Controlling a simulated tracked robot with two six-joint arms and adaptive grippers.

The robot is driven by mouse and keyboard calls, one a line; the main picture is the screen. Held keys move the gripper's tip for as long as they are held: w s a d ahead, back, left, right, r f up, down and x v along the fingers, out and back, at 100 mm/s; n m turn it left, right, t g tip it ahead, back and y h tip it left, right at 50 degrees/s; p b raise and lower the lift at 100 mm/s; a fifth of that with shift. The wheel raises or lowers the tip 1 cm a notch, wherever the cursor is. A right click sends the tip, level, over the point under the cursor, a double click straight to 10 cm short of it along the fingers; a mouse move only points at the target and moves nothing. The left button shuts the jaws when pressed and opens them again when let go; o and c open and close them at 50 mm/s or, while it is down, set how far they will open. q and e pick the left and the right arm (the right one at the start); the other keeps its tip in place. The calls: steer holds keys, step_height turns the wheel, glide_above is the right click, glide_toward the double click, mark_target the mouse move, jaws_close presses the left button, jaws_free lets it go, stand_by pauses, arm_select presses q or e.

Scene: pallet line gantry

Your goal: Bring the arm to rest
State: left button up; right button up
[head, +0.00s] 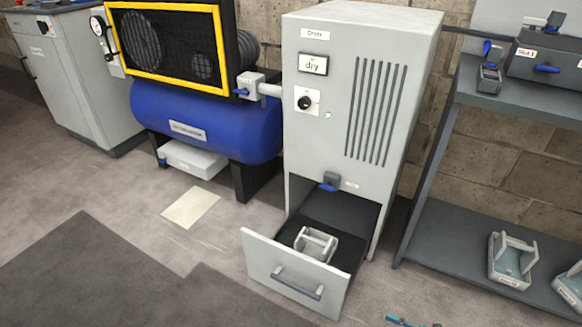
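A grey dryer cabinet (330,120) stands in the middle, with a display reading "dry" and a black knob. Its bottom drawer (270,262) is pulled open. A light grey part with a handle (316,243) sits inside the drawer.
A blue compressor (205,125) with a yellow-framed guard stands left of the dryer. A dark shelf unit (470,215) at right holds handled trays (511,260) low down and a grey box (545,58) on top. Open floor lies left.

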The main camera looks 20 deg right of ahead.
steer(key=w+a+f+n+g, duration=0.1)
steer(key=a+f+n+g, duration=0.1)
steer(key=a+n+g, duration=1.5)
steer(key=s+a+r+n+t+h, duration=0.25)
steer(key=a+r+n+h, duration=0.2)
steer(key=a, duration=0.35)
steer(key=s+a+r+n+t+h, duration=0.1)
steer(key=s+a+r+n+h, duration=0.25)
steer(key=a+r, duration=0.35)
step_height(320, 180, up, 35)
steer(key=a+n+p, duration=0.1)
steer(key=p, duration=3.4)
steer(key=shift+w+y, duration=0.3)
steer(key=shift+w, duration=0.1)
